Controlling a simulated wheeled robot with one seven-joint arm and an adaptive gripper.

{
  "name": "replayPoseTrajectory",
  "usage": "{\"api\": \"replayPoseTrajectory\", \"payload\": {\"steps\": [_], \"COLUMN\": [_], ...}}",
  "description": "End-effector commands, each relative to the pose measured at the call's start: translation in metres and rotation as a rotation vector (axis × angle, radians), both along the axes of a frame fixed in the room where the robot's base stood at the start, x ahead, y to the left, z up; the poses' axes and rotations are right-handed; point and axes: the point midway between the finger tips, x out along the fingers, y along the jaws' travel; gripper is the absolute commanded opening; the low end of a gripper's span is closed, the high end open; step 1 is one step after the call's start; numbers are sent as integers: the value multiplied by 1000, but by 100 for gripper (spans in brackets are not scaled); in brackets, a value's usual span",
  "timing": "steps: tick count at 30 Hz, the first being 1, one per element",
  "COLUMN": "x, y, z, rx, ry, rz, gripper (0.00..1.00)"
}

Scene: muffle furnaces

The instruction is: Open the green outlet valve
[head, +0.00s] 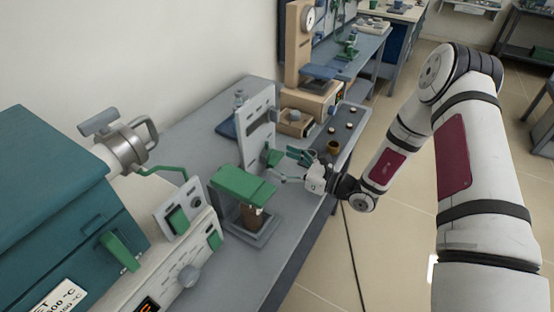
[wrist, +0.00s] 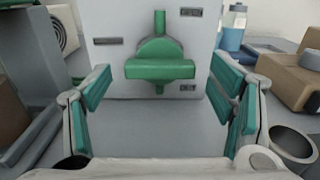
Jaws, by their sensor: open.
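The green valve (wrist: 160,68) is on the front of an upright grey panel, straight ahead in the wrist view. It has a rounded body, a wide horizontal bar across its front and a narrow upright piece above. In the head view the valve (head: 273,157) shows small at the side of the panel (head: 257,130). My gripper (head: 289,166) is open, its teal-padded fingers facing the valve. In the wrist view the gripper (wrist: 162,95) has one finger on each side of the valve, with a gap to it; nothing is between the fingers.
A green-topped stand with a brown container (head: 252,216) is close to my gripper on the near side. A teal furnace (head: 60,200) is at the left. A tan press-like machine (head: 305,60) stands beyond the panel. A bottle (wrist: 234,28) stands behind it at the right.

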Motion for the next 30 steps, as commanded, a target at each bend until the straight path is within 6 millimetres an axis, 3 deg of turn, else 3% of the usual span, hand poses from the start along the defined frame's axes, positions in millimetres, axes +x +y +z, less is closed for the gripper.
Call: {"api": "replayPoseTrajectory", "payload": {"steps": [6, 17, 23, 30], "x": [12, 14, 14, 14], "y": [18, 21, 21, 21], "z": [-1, 0, 0, 0], "rx": [-2, -1, -1, 2], "ry": [0, 1, 1, 6], "rz": [1, -1, -1, -1], "gripper": [77, 77, 31, 28]}}
